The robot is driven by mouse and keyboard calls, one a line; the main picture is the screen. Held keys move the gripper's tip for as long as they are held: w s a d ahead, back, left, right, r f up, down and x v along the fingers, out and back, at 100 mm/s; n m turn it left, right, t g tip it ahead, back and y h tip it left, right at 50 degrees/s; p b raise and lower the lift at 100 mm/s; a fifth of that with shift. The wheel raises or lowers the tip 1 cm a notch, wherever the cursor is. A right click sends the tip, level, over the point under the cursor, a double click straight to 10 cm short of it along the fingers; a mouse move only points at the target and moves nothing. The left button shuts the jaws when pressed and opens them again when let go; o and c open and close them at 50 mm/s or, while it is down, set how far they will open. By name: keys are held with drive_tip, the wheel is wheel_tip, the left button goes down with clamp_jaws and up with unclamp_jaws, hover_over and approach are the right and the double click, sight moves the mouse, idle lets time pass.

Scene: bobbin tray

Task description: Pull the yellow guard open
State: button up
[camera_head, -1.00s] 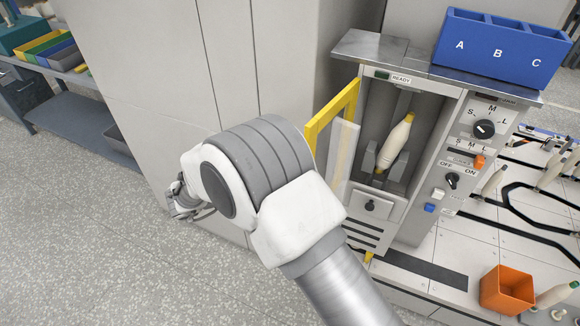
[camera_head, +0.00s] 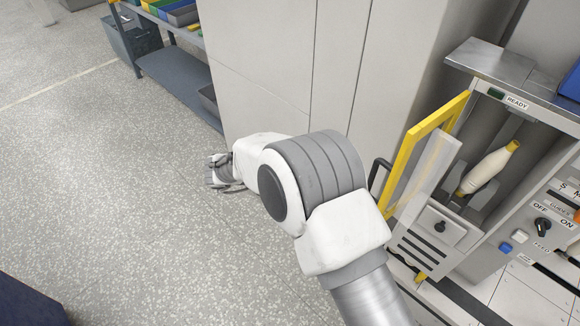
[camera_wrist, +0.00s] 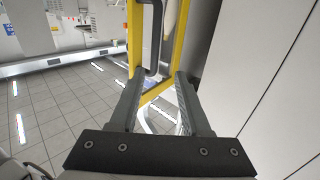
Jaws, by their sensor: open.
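The yellow guard (camera_head: 398,178) is a yellow frame with a clear panel. In the head view it stands swung out from the left side of the machine's opening, at an angle to the front. A dark handle (camera_head: 378,173) shows on its outer side, just right of my arm. In the wrist view the guard's yellow frame (camera_wrist: 178,50) lies straight ahead, with the dark handle (camera_wrist: 153,45) beside it. My gripper (camera_wrist: 158,88) is open, its two fingers apart, with nothing seen held between them. In the head view I cannot make out the fingertips.
A cream bobbin (camera_head: 488,170) with a yellow tip stands inside the machine's opening. A tall pale cabinet (camera_head: 270,60) is close behind my arm. A shelf with bins (camera_head: 180,75) stands at the back left.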

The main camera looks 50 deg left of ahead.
drive_tip(key=v, duration=0.8)
drive_tip(key=shift+s+a, duration=0.2)
drive_tip(key=shift+s, duration=0.1)
idle(0.3)
